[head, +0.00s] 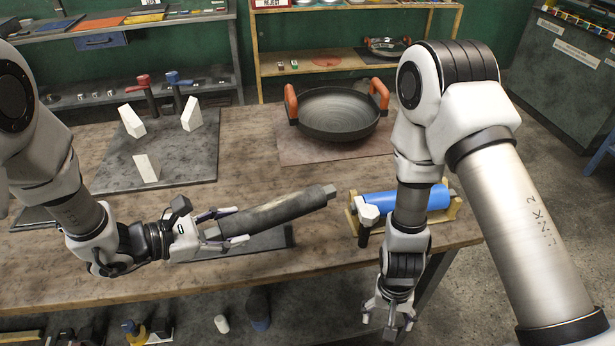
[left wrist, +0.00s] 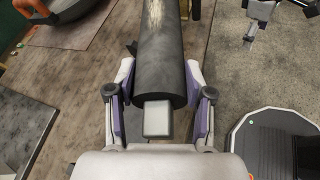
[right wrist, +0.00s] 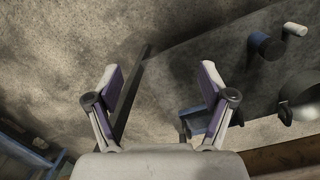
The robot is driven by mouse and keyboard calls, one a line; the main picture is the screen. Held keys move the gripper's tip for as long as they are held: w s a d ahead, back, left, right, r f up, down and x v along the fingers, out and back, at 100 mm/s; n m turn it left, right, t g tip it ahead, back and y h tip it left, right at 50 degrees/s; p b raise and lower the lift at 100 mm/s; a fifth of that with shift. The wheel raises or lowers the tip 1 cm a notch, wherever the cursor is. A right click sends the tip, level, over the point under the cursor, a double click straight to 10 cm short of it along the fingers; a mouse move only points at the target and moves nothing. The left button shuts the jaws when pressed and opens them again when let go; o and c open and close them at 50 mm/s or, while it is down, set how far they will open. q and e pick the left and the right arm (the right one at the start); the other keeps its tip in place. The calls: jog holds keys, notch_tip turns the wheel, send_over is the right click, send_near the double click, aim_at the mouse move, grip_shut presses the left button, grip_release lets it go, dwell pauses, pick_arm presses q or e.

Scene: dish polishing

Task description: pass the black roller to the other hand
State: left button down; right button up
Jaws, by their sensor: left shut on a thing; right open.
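The black roller (head: 275,213) is a dark cylinder with a pale worn streak and a square stub at each end. My left gripper (head: 222,228) is shut on its near-left end and holds it nearly level above the table. In the left wrist view the roller (left wrist: 163,60) runs away from between the fingers (left wrist: 157,105), its end stub toward my palm. My right gripper (head: 390,322) is open and empty, pointing down beyond the table's front edge, apart from the roller. In the right wrist view its spread fingers (right wrist: 160,95) have only floor and a lower shelf behind them.
A blue roller (head: 385,204) lies on a wooden stand right of the black one. A dark pan with orange handles (head: 338,115) sits behind. A grey plate (head: 190,165) with white blocks is at the left.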

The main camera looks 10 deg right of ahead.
jog(key=w+a+r+m+y, duration=0.2)
jog(key=w+a+r+m, duration=0.25)
jog(key=w+r, duration=0.4)
pick_arm(q)
jog(key=shift+r, duration=0.1)
pick_arm(e)
jog(key=m+t+y, duration=0.2)
jog(key=m+y, duration=0.3)
jog(key=y, duration=0.1)
send_near(281, 207)
jog(key=x, duration=1.2)
